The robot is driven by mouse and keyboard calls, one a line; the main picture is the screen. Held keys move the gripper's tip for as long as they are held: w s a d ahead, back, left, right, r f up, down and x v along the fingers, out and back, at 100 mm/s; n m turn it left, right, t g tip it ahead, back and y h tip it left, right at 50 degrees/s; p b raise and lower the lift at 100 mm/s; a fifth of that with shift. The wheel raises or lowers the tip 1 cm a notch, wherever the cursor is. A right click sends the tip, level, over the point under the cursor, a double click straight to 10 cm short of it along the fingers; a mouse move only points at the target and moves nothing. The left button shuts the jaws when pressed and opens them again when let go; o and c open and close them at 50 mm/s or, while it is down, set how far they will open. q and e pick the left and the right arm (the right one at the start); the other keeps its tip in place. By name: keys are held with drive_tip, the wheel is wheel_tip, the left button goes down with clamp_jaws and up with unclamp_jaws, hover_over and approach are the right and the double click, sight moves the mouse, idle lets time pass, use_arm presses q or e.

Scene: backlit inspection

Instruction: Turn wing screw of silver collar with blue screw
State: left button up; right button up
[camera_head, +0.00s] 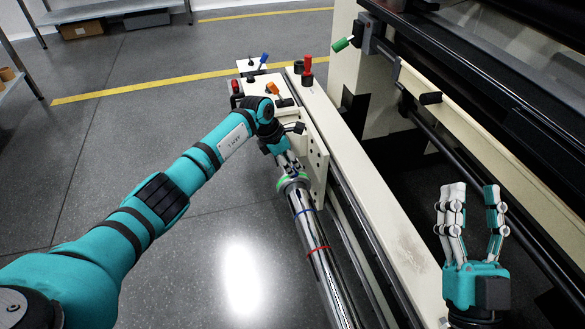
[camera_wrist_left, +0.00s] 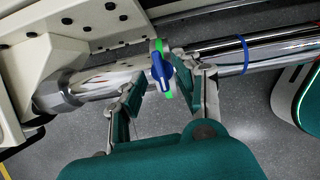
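The silver collar (camera_wrist_left: 153,46) sits around a shiny metal tube (camera_head: 316,258) and has green edges. Its blue wing screw (camera_wrist_left: 160,70) faces the wrist camera, with its wing lying nearly along the view's vertical. My left gripper (camera_wrist_left: 160,77) is open, with its fingers on either side of the blue screw and gaps visible between. In the head view, my left gripper (camera_head: 287,161) is at the collar's green ring (camera_head: 292,182) and hides the screw. My right gripper (camera_head: 471,210) is open and empty at the lower right, fingers pointing up.
A blue band (camera_head: 305,211) and a red band (camera_head: 317,249) circle the tube nearer to me. A cream machine frame (camera_head: 370,215) runs along the right. Coloured handles, including a red one (camera_head: 307,66), stand beyond the arm. The floor to the left is free.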

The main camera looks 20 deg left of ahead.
use_arm(q)
drive_tip(key=shift+x, duration=0.8)
use_arm(e)
drive_tip(key=shift+s+d+r+t+y, duration=0.1)
drive_tip(key=shift+s+r+t+y, duration=0.4)
drive_tip(key=shift+s+r+t, duration=0.4)
use_arm(q)
drive_tip(key=shift+c, duration=0.4)
use_arm(e)
drive_tip(key=shift+r, duration=0.15)
use_arm(q)
clamp_jaws()
